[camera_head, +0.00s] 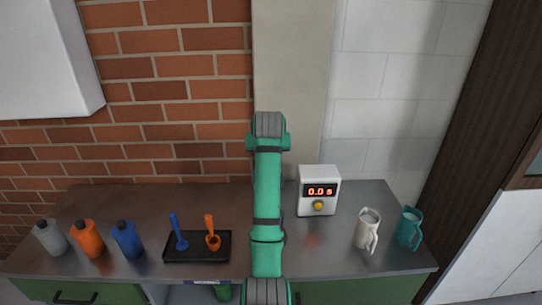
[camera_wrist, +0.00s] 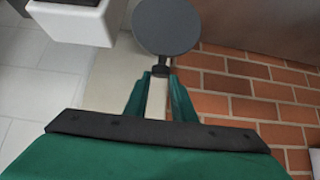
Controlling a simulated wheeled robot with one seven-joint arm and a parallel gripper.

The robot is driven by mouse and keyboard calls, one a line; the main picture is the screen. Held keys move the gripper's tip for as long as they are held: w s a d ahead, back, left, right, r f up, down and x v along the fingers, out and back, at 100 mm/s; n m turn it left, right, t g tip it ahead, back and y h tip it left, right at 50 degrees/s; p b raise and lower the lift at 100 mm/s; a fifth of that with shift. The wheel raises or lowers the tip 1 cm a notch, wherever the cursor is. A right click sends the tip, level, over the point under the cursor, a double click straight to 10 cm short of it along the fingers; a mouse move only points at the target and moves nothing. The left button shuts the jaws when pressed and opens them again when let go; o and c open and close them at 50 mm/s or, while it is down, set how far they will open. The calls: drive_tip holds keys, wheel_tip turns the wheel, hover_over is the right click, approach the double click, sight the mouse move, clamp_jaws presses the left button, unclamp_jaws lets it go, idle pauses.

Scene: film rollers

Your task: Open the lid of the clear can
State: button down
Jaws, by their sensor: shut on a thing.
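In the wrist view, my gripper (camera_wrist: 160,75) is shut on the small dark knob at the edge of a dark grey round disc (camera_wrist: 167,27). The disc faces the camera and looks like a lid; I cannot tell for sure. No can shows beneath or behind it. In the head view, my arm covers the gripper and the disc. I cannot make out a clear can there; part of the counter behind my arm is hidden. A grey bottle (camera_head: 50,239) with a dark cap stands at the far left of the counter.
An orange bottle (camera_head: 88,240) and a blue bottle (camera_head: 127,240) stand left. A black tray (camera_head: 196,254) holds a blue and an orange tool. Right of my arm are a white timer (camera_head: 319,176), a white jug (camera_head: 366,229) and a teal jug (camera_head: 408,229). Brick and tile wall behind.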

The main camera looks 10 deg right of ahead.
drive_tip(key=shift+w+d+f, duration=0.1)
drive_tip(key=shift+w, duration=0.15)
drive_tip(key=c, duration=1.5)
unclamp_jaws()
drive_tip(key=shift+w+f, duration=0.15)
drive_tip(key=shift+o, duration=0.2)
drive_tip(key=v, duration=1.1)
